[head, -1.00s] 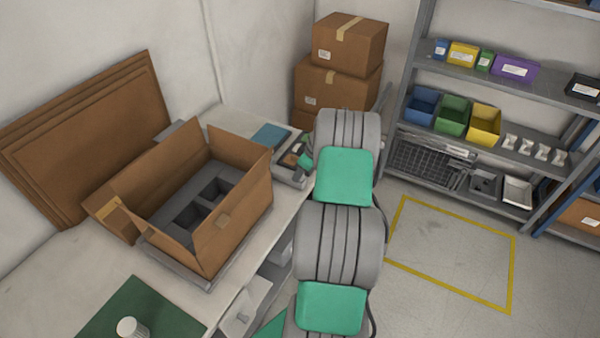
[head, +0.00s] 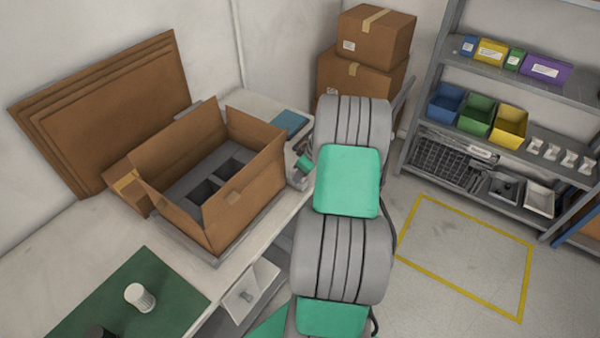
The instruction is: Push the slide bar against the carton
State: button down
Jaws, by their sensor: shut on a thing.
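The open brown carton (head: 240,203) stands on the bench with its flaps up. Grey inserts with square pockets show inside it. My gripper (head: 300,178) is only partly in view, just right of the carton's right corner, at the bench edge. My own arm covers much of it and its fingertips are hidden. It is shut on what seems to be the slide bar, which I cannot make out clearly. Whether the bar touches the carton cannot be seen.
Flat cardboard sheets (head: 105,110) lean on the wall behind. A green mat (head: 130,300) with a white cylinder (head: 140,297) lies at the near end of the bench. A blue flat item (head: 291,123) lies beyond the carton. Stacked boxes (head: 360,80) and a shelf (head: 560,85) stand behind.

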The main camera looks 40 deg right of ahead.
jog(key=c, duration=1.4)
grip_release()
jog(key=shift+a, duration=0.35)
jog(key=shift+o, duration=1.2)
jog(key=shift+d, duration=0.1)
jog(key=b+v, duration=0.1)
jog(key=v, duration=0.6)
jog(key=shift+s+r+b, duration=0.2)
jog(key=shift+r+b, duration=0.1)
jog(key=shift+r, duration=0.05)
